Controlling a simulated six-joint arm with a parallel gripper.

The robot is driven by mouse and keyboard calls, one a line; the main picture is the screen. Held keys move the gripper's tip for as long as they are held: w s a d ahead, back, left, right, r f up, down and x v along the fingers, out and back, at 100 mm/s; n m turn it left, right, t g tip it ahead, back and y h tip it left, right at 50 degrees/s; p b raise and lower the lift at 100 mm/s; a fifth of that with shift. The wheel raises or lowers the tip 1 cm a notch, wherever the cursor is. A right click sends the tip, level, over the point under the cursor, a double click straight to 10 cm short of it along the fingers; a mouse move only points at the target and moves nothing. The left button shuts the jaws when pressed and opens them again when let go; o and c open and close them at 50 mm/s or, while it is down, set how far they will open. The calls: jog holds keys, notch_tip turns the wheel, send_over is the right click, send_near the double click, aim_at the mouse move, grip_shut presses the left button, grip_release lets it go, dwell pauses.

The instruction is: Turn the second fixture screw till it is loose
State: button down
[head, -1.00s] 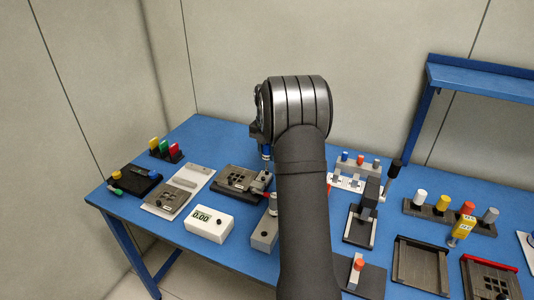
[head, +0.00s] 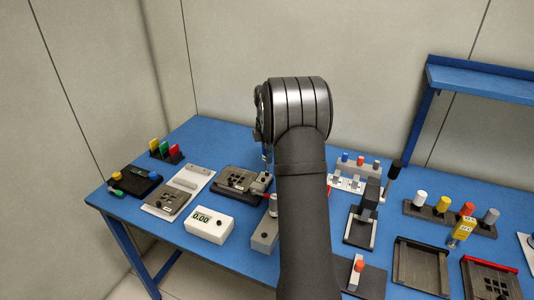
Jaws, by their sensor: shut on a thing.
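The fixture (head: 234,181), a dark plate with small square openings, lies on the table left of my arm, with a grey block at its right end. My gripper (head: 265,142) is above that right end, mostly hidden behind my own wrist. It is shut on a slim tool (head: 266,155) with a bluish part, which points down at the fixture's right side. The tool's tip and the screw under it are too small and too covered to make out, so I cannot tell how far the screw is turned.
A white meter (head: 209,225) reading 0.00 stands in front of the fixture. A white board (head: 190,181) with another dark plate lies to its left. A black tray (head: 134,182) is at far left. A grey block (head: 265,235) stands close to my arm.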

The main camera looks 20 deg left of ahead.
jog(key=m, duration=0.9)
jog(key=shift+m, duration=0.4)
jog(key=m, duration=0.8)
jog(key=shift+m, duration=0.4)
jog(key=shift+f, duration=0.5)
dwell(0.5)
